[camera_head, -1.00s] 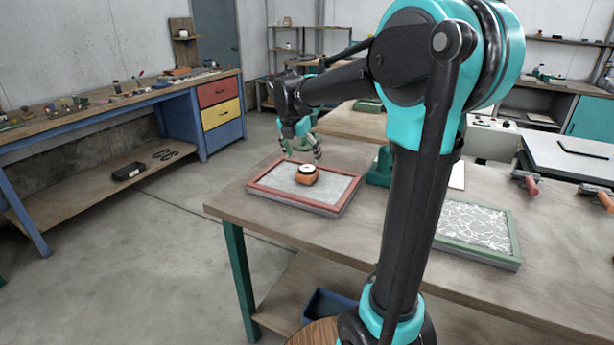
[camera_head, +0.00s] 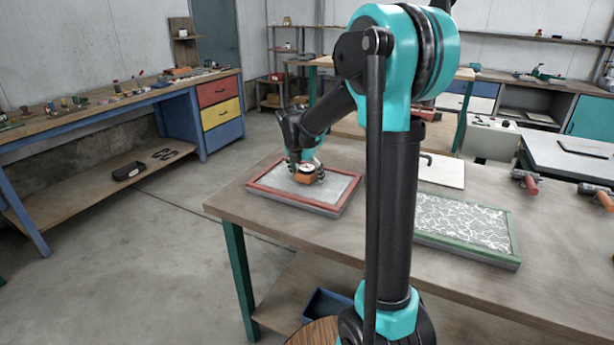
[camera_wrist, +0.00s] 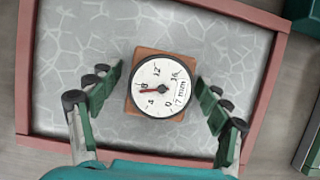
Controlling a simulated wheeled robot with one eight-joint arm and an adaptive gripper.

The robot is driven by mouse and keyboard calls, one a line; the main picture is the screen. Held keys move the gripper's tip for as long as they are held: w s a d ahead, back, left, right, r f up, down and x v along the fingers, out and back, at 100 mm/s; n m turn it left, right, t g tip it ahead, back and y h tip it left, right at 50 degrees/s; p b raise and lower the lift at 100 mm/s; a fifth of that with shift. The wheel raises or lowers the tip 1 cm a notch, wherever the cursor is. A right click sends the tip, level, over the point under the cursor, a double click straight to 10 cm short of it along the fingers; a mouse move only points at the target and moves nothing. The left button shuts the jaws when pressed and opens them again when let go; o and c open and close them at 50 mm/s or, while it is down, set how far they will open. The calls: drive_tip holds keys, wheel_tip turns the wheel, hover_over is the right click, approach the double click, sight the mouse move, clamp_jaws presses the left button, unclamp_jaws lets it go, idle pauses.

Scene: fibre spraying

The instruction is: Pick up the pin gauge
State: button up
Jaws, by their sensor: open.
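The pin gauge (camera_wrist: 161,88) has a round white dial with a red needle on an orange-brown block. In the wrist view it lies between the two open fingers of my gripper (camera_wrist: 160,105), with a gap on each side. In the head view the gauge (camera_head: 308,175) sits on the grey panel of the red-framed tray, and my gripper (camera_head: 306,172) is down around it from above. The gripper partly hides the gauge there.
The red-framed tray (camera_head: 332,210) lies at the left end of the wooden table (camera_head: 235,207). A green-framed panel (camera_head: 462,250), a white board (camera_head: 440,172) and handheld tools (camera_head: 526,181) lie to the right. A workbench (camera_head: 90,112) stands at the left wall.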

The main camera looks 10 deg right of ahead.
drive_tip(key=c, duration=1.6)
drive_tip(key=shift+o, duration=0.2)
drive_tip(key=shift+r, duration=0.1)
